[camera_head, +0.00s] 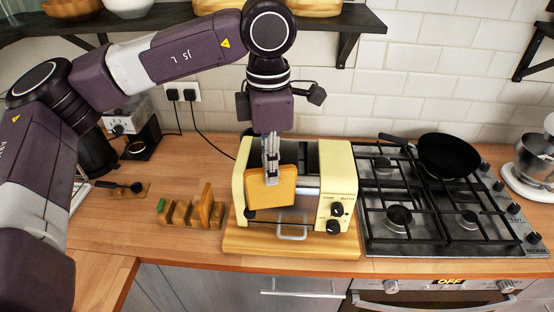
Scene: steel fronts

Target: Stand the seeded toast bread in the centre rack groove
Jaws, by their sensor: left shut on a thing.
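My left gripper (271,174) is shut on the top edge of a golden toast slice (271,191). It holds the slice upright, in front of the cream toaster (345,180). Seeds cannot be made out on the slice at this size. The wooden rack (188,221) stands on the counter to the left of the toaster. Another slice (206,203) stands upright towards the rack's right side. A small green mark (161,205) shows at the rack's left end. The rack's centre groove looks empty. My right gripper is not in view.
The toaster stands on a wooden board (290,246). A gas hob (400,238) with a black pan (448,155) is to the right. A dark spoon (125,187) lies on a small wooden piece left of the rack. Bare counter (160,245) lies in front of the rack.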

